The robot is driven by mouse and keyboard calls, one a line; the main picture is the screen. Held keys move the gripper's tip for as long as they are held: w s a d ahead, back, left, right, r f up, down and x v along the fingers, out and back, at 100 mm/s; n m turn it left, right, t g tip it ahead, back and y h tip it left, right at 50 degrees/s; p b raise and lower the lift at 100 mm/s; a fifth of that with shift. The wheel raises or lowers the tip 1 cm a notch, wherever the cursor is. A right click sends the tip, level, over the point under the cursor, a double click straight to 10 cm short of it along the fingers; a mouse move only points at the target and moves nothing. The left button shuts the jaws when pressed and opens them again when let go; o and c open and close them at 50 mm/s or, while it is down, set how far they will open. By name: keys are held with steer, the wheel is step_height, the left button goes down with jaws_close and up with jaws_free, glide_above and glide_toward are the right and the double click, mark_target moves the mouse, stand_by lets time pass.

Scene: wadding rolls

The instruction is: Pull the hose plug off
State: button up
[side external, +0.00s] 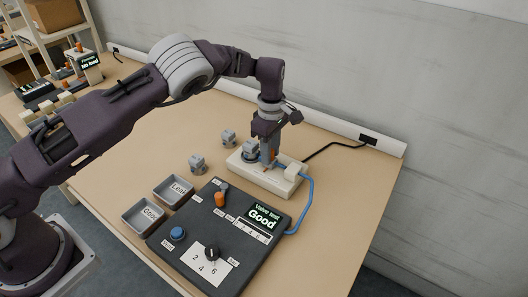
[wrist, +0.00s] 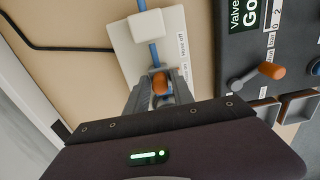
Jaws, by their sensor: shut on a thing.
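My gripper (side external: 268,160) is over the cream test base (side external: 286,187), with its fingers pointing down. In the wrist view my gripper (wrist: 160,90) is shut on the orange hose plug (wrist: 160,82), which sits between the two grey fingers. The blue hose (wrist: 154,55) runs from the plug under a white block (wrist: 145,24) on the base. In the side view the hose (side external: 308,200) curves down to the black test box. A grey valve (side external: 251,149) stands on the base beside my fingers. Whether the plug is still seated on the valve is hidden by my fingers.
The black test box (side external: 184,247) has a screen (side external: 263,215) reading "Valve test Good" and an orange-tipped lever (side external: 220,199). Trays marked Leak (side external: 160,193) and Good (side external: 136,221) lie left of it. Two grey valves (side external: 228,138) (side external: 197,164) stand loose on the table.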

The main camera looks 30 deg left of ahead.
steer(key=shift+d, duration=1.85)
steer(key=o, duration=0.7)
step_height(320, 180, up, 7)
